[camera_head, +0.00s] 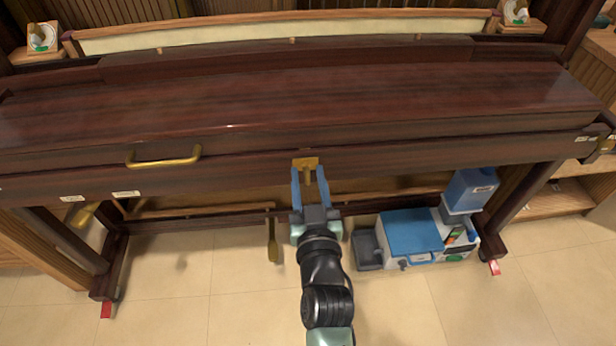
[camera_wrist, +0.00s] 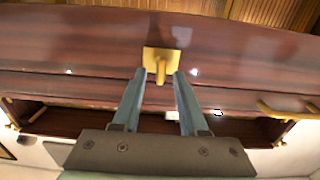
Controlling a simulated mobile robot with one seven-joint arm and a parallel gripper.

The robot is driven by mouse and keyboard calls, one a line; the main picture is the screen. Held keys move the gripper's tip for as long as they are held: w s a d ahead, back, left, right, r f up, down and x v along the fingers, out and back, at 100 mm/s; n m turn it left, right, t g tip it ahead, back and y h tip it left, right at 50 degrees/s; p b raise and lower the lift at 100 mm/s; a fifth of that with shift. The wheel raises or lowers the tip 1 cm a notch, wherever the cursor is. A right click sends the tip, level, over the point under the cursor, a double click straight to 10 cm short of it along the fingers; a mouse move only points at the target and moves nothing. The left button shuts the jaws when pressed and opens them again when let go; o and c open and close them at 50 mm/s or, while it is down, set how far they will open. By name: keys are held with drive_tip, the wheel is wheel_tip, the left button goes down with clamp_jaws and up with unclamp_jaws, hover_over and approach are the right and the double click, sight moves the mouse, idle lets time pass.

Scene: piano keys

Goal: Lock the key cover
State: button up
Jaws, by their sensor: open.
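The key cover (camera_head: 300,95) is a long dark reddish-brown wooden lid that lies shut across the piano. A brass lock plate (camera_head: 305,162) with a small brass lever or knob sits on the front rail below it. In the wrist view the lock's brass lever (camera_wrist: 161,72) points along the gap between my fingers. My gripper (camera_head: 309,172) is open, with one blue finger on each side of the lever. Gaps show between the fingers and the lever in the wrist view (camera_wrist: 158,76), so it is not clamped. Whether the fingertips touch the plate, I cannot tell.
A brass handle (camera_head: 163,161) is on the front to the left of the lock. A blue and white machine (camera_head: 412,234) stands on the tiled floor to the right of my arm. A brass pedal (camera_head: 274,246) hangs low to the left. Open floor (camera_head: 215,290) lies in front.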

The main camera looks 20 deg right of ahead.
drive_tip(key=shift+w, duration=0.1)
clamp_jaws()
drive_tip(key=shift+m, duration=0.3)
idle(0.4)
drive_tip(key=m, duration=0.3)
drive_tip(key=shift+d+f+m+p, duration=0.1)
drive_tip(key=shift+d+m+p, duration=0.05)
drive_tip(key=shift+m+p, duration=0.2)
drive_tip(key=m, duration=0.4)
drive_tip(key=shift+d+f+m, duration=0.1)
drive_tip(key=shift+d+m, duration=0.05)
drive_tip(key=shift+m, duration=0.2)
drive_tip(key=m, duration=0.4)
drive_tip(key=shift+d+f+p, duration=0.1)
drive_tip(key=shift+f+p, duration=0.1)
drive_tip(key=shift+p, duration=0.1)
drive_tip(key=shift+f+m, duration=0.2)
drive_tip(key=shift+m, duration=2.2)
